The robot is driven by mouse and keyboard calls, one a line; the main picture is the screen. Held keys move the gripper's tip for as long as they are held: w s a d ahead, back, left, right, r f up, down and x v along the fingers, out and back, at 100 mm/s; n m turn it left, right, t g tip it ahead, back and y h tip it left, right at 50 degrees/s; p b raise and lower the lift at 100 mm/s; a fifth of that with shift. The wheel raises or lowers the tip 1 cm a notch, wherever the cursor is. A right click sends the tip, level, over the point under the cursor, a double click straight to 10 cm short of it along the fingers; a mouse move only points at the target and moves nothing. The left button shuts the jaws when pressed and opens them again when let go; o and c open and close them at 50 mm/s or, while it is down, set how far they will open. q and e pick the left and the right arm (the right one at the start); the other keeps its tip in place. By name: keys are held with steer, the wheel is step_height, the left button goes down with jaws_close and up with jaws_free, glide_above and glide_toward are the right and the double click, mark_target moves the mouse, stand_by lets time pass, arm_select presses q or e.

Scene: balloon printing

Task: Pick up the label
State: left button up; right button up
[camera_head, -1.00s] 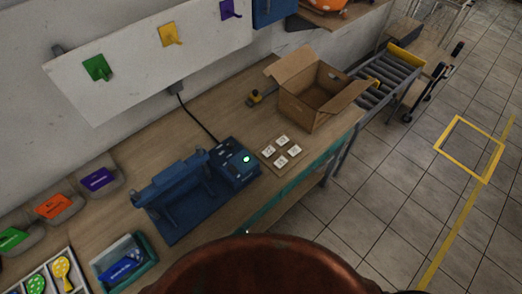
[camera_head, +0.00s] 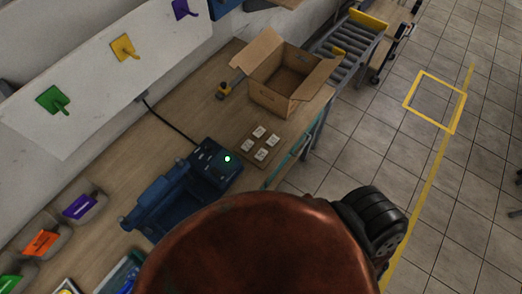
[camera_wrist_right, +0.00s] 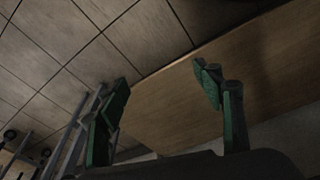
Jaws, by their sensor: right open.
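Several small white labels (camera_head: 260,132) with dark print lie in a group on a brown backing on the workbench, between the blue machine and the open cardboard box. My right gripper (camera_wrist_right: 165,100) shows in the right wrist view with its two green-padded fingers spread apart and nothing between them. The wooden bench surface (camera_wrist_right: 250,75) and floor tiles show beyond the fingers. No label shows in that view. In the head view, a large reddish-brown rounded part covers the bottom middle, and neither gripper's fingers can be seen there.
The blue machine (camera_head: 180,190) with a lit green button stands left of the labels. The open cardboard box (camera_head: 283,78) stands behind them, near a roller conveyor (camera_head: 345,45). Bins with purple, orange and green tags line the bench's left. Tiled floor lies right.

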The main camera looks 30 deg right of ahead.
steer(key=w+a+r+t+p, duration=0.1)
steer(key=w+r+p, duration=0.25)
steer(key=r, duration=1.35)
steer(key=w+a+r+t+p, duration=0.15)
steer(key=w+r, duration=0.25)
steer(key=r, duration=1.3)
steer(key=w+a+r+n+g+y+p, duration=0.1)
steer(key=w+a+r+n+y, duration=0.15)
steer(key=w+a, duration=0.4)
steer(key=w+a+r+n+g+y, duration=0.1)
steer(key=w+a+r+n, duration=0.25)
steer(key=a, duration=0.55)
steer(key=m+g+h, duration=0.2)
steer(key=g+h, duration=0.1)
glide_toward(261, 154)
steer(key=shift+s+f, duration=0.3)
steer(key=shift+s, duration=0.05)
steer(key=shift+w+f+p, duration=0.15)
steer(key=shift+f+p, duration=0.15)
steer(key=shift+f, duration=1.4)
steer(key=shift+w+f+p, duration=0.15)
steer(key=shift+f+p, duration=0.15)
steer(key=shift+f, duration=1.4)
steer(key=shift+f+p, duration=0.25)
steer(key=shift+p, duration=0.1)
steer(key=shift+c, duration=0.3)
